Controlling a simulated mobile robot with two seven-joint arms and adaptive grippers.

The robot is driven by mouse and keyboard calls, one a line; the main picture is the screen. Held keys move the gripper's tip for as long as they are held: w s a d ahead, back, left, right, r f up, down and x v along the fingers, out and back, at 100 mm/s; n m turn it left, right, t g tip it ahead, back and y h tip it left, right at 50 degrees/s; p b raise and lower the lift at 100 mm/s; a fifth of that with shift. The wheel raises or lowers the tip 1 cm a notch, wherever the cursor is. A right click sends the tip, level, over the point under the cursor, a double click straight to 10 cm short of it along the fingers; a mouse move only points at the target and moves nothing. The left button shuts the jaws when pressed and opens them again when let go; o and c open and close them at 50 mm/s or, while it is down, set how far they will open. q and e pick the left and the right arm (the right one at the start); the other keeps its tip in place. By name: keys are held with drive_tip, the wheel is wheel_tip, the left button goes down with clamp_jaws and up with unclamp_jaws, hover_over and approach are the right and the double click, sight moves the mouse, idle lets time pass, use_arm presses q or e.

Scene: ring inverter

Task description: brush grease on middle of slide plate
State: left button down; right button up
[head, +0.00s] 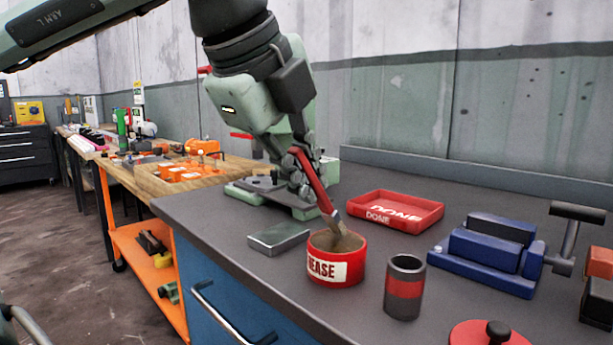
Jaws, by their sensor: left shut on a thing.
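My left gripper (301,172) comes down from the upper left and is shut on a brush with a red handle (318,190). The brush is tilted, and its bristle end (341,235) reaches into the open red grease pot (336,273), labelled "EASE" where it shows. I cannot tell how much grease is on the bristles. A flat grey metal plate (278,238), which looks like the slide plate, lies on the bench just left of the pot. Its top looks bare. My right gripper is not in view.
A red "DONE" tray (395,211) lies behind the pot. A grey cup with a red band (405,287), a red lid with a black knob (489,334) and a blue vise (487,255) are to the right. A machine base (272,194) stands behind the plate.

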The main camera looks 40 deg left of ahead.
use_arm(q)
drive_tip(key=shift+f+b, duration=0.35)
drive_tip(key=shift+b, duration=0.05)
idle(0.7)
drive_tip(key=shift+f+b, duration=0.15)
drive_tip(key=shift+b, duration=0.3)
idle(1.4)
drive_tip(key=shift+r+p, duration=1.85)
drive_tip(key=shift+r, duration=1.8)
drive_tip(key=shift+f, duration=0.1)
wheel_tip(320, 180, down, 6)
drive_tip(key=b, duration=0.3)
drive_tip(key=shift+f, duration=0.1)
drive_tip(key=shift+f+b, duration=0.35)
